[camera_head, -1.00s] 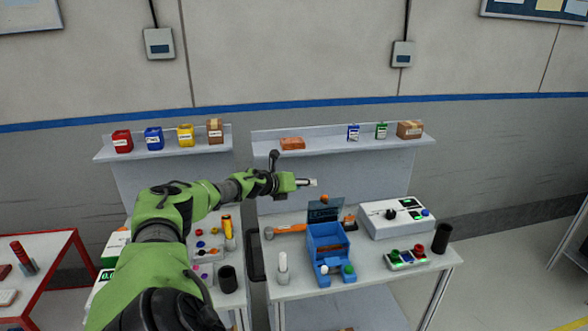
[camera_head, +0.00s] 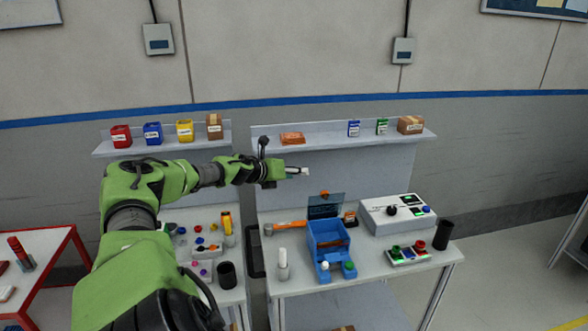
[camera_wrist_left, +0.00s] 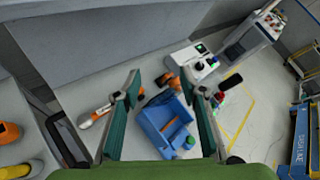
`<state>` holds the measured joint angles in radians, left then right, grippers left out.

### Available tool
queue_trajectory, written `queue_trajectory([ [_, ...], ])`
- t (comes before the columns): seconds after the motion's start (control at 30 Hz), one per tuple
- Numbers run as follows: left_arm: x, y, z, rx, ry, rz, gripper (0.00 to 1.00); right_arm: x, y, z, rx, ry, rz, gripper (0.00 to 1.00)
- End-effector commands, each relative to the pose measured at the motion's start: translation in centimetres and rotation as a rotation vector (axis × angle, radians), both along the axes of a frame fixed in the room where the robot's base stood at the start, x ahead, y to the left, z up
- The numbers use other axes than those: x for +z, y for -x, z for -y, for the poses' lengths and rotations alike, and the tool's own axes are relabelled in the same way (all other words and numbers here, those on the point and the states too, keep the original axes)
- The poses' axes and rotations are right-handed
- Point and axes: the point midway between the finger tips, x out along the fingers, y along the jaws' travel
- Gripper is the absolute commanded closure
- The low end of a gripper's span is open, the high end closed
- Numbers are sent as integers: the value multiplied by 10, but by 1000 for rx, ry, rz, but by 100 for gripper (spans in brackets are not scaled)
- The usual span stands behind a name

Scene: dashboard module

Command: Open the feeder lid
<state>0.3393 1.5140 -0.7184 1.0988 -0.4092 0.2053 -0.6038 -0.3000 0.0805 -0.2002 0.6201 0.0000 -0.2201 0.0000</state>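The blue feeder (camera_head: 326,245) stands on the right-hand bench. Its dark lid (camera_head: 325,206) is raised at the back of the box, with an orange knob (camera_head: 324,193) at its top edge. The box is open at the top. The feeder also shows in the left wrist view (camera_wrist_left: 152,135), below and between my fingers. My left gripper (camera_head: 303,171) is in the air above and behind the feeder, apart from the lid. Its two fingers (camera_wrist_left: 163,82) are spread in the left wrist view, with nothing between them. My right gripper is in neither view.
An orange-handled hammer (camera_head: 288,228) lies left of the feeder. A white bottle (camera_head: 283,265) stands at its front left. A white control box (camera_head: 384,220), a button panel (camera_head: 407,257) and a black cup (camera_head: 443,236) are to the right. A shelf (camera_head: 345,142) runs behind.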

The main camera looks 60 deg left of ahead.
Motion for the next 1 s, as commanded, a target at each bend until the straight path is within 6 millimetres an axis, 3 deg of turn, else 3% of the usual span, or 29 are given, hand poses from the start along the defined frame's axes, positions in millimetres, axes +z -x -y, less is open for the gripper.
queue_trajectory([
  [0.37,8,-1,0,-1,-2,2,62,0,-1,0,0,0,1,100],
  [0.8,75,0,-1,0,-2,0,62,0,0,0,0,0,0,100],
  [1.0,96,0,0,0,0,0,62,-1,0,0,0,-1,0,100],
])
